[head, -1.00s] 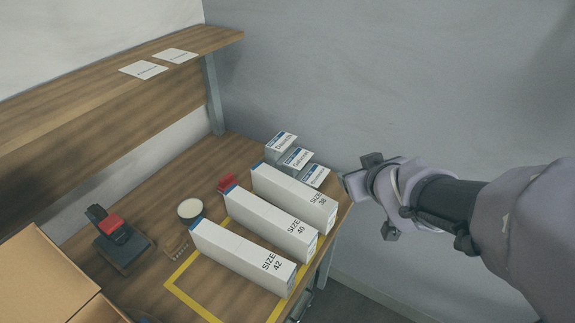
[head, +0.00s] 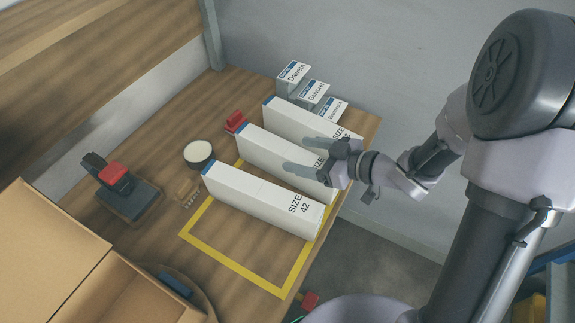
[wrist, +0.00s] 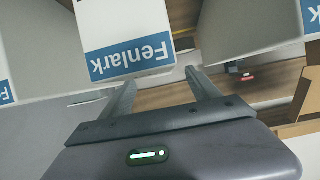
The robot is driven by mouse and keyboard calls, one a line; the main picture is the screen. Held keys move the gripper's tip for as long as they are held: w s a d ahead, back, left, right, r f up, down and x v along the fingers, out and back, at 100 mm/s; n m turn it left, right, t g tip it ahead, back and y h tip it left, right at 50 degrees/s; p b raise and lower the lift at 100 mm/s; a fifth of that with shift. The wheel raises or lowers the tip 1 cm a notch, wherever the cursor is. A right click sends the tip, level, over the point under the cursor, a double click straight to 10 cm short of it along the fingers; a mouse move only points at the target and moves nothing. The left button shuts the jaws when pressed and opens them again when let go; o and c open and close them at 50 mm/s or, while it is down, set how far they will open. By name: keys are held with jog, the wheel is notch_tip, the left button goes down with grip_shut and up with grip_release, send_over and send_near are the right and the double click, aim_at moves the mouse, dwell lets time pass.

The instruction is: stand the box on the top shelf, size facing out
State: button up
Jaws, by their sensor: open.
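Three long white boxes lie side by side on the wooden bench, marked SIZE 42 (head: 262,202), SIZE 40 (head: 272,150) and, partly hidden, a third (head: 300,118) ending in 8. My gripper (head: 297,153) is open and empty, its fingers over the front part of the size 40 box. The wooden shelf (head: 30,20) is only partly in view at upper left.
Yellow tape (head: 238,265) marks part of the bench. A red and black device (head: 118,185), a round white-topped container (head: 198,152) and a cardboard box (head: 45,245) stand left. Small labelled cartons (head: 292,72) stand at the back right.

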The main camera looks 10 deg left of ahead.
aim_at(292, 152)
jog(key=b+x, duration=0.2)
jog(key=x, duration=0.2)
jog(key=shift+w+a+f+b, duration=0.2)
jog(key=shift+w+f+b, duration=0.05)
jog(key=shift+f+b, duration=0.15)
jog(key=shift+w+a, duration=0.15)
jog(key=shift+a, duration=0.2)
jog(key=shift+r, duration=0.15)
grip_shut()
